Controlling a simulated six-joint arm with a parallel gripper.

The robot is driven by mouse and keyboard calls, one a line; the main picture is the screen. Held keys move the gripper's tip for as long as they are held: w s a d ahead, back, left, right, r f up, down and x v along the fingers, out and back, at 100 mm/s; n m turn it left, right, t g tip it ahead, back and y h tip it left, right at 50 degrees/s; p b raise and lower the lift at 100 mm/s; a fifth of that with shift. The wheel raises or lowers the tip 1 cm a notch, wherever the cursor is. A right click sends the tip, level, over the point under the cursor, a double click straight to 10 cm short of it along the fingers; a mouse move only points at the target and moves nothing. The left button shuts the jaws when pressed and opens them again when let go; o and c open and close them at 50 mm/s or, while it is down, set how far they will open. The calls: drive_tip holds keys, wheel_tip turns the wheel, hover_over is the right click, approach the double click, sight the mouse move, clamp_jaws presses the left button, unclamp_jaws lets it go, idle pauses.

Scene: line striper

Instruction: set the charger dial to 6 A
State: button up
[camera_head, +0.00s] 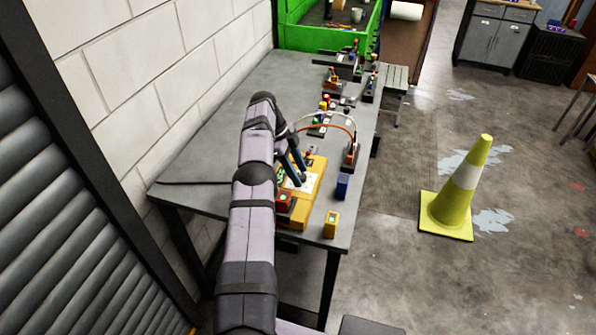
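A yellow box (313,189) with a pale top panel lies on the grey workbench, beside my arm. It looks like the charger, but I cannot make out a dial, its marks or its setting at this size. My gripper (299,179) points down over the panel of the yellow box, with its dark fingers close to the surface. I cannot tell whether the fingertips touch anything or how far apart they are. My arm hides the left part of the box. A red and green part (285,201) shows at the near left of the box.
On the workbench (230,110), a blue block (342,186) and a small yellow block (331,224) stand near the right edge. Cables and several small devices lie farther back. A block wall borders the left. A yellow cone (462,190) stands on the floor at right.

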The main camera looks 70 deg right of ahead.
drive_tip(key=shift+r, duration=0.15)
drive_tip(key=shift+r, duration=0.55)
wheel_tip(320, 180, up, 9)
drive_tip(key=p, duration=0.7)
drive_tip(key=shift+f, duration=0.15)
drive_tip(key=shift+f, duration=0.1)
